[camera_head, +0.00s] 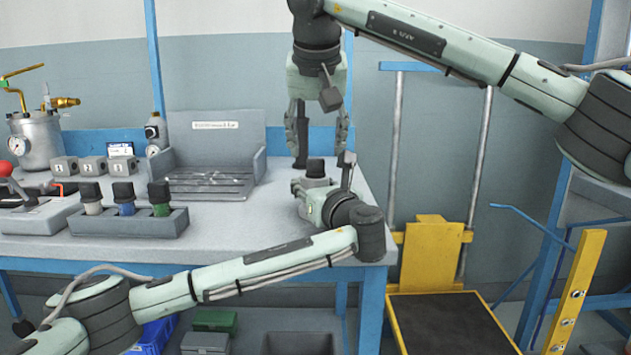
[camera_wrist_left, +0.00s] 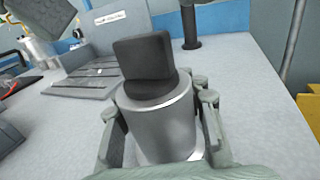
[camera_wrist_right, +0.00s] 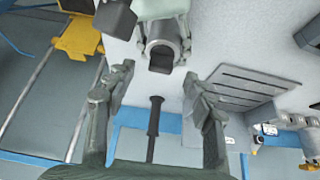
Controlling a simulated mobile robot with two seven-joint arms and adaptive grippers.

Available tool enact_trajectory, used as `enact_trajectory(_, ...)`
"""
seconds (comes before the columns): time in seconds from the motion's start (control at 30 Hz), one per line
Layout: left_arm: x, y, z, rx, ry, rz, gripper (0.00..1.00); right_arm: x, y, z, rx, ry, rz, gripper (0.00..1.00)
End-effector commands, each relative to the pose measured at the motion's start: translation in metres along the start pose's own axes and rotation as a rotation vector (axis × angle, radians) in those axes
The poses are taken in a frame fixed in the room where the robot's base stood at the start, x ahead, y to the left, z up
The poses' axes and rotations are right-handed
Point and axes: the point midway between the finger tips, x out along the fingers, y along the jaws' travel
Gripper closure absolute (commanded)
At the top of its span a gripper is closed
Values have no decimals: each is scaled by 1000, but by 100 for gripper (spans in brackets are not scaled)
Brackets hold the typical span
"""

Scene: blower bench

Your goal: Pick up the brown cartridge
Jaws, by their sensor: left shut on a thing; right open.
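Three black-capped cartridges stand upright in a dark rack (camera_head: 128,224) on the bench in the head view. The leftmost has a pale tan body and looks like the brown cartridge (camera_head: 91,198); the others are blue (camera_head: 124,198) and green (camera_head: 159,198). My left gripper (camera_head: 318,188) is at the bench's right end, away from the rack. It is shut around a grey cylinder with a black top (camera_wrist_left: 158,120), which also shows in the right wrist view (camera_wrist_right: 163,45). My right gripper (camera_head: 322,135) is open and empty, pointing down above and behind that cylinder.
A dark post (camera_wrist_left: 190,25) stands behind the grey cylinder. A grey slotted stand (camera_head: 212,185) is at the bench's back. Several small grey blocks (camera_head: 93,165) and a metal pot (camera_head: 35,140) are at the left. Bare bench lies between rack and cylinder.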

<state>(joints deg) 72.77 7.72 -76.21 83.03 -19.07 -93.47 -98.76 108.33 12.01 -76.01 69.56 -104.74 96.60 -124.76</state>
Motion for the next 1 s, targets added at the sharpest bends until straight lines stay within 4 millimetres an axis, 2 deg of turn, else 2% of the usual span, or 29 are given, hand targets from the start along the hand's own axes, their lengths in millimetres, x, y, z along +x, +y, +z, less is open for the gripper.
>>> enact_trajectory(0.23,0,0,0,0,0,0,100,38,-2,-1,1,-4,1,46)
enact_trajectory(0.5,0,0,0,0,0,0,100,41,-2,-1,1,-1,0,48)
enact_trajectory(0.9,0,0,0,0,0,0,100,41,-2,-1,1,-2,0,97)
enact_trajectory(1.0,0,0,0,0,0,0,100,41,-2,-1,1,-1,0,99)
